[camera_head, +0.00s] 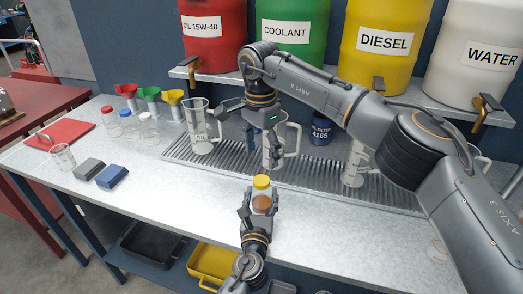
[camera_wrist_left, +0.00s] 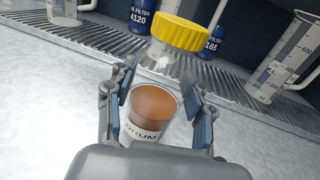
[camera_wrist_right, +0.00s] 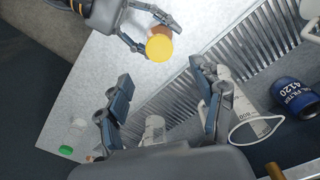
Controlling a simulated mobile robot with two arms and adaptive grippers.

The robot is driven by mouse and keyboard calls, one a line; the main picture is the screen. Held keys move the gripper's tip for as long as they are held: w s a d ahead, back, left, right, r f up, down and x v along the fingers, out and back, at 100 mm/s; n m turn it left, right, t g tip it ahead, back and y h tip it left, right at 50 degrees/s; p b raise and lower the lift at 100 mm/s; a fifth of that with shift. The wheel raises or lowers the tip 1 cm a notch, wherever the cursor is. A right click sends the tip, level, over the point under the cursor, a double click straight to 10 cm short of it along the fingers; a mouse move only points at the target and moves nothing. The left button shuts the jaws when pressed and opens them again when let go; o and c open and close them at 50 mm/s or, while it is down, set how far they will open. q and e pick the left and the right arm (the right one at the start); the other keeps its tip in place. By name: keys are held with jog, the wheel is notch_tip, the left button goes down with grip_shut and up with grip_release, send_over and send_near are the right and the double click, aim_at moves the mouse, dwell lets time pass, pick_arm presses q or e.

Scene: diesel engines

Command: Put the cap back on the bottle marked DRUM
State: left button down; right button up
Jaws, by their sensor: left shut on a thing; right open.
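The bottle marked DRUM (camera_wrist_left: 143,132) is clear, with brown liquid inside. My left gripper (camera_head: 260,203) is shut on its body and holds it upright over the front of the bench, with fingers on both sides in the left wrist view (camera_wrist_left: 158,110). The yellow cap (camera_wrist_left: 180,33) sits at the bottle's top; it also shows in the head view (camera_head: 261,182) and the right wrist view (camera_wrist_right: 159,47). I cannot tell how tightly it is seated. My right gripper (camera_wrist_right: 161,72) is open and empty, behind and above the bottle, apart from the cap.
A slatted drip tray (camera_head: 310,184) runs behind, with clear measuring jugs (camera_head: 200,130) and oil filters (camera_head: 321,130). Several capped bottles (camera_head: 148,128), funnels, a grey block (camera_head: 89,167) and a blue block (camera_head: 112,175) stand left. A small green item (camera_wrist_right: 66,150) lies apart. The front bench is mostly clear.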

aim_at(261, 180)
jog(key=shift+s+n, duration=0.1)
jog(key=shift+n, duration=0.7)
jog(key=shift+f, duration=4)
jog(key=shift+c, duration=0.4)
jog(key=c, duration=1.2)
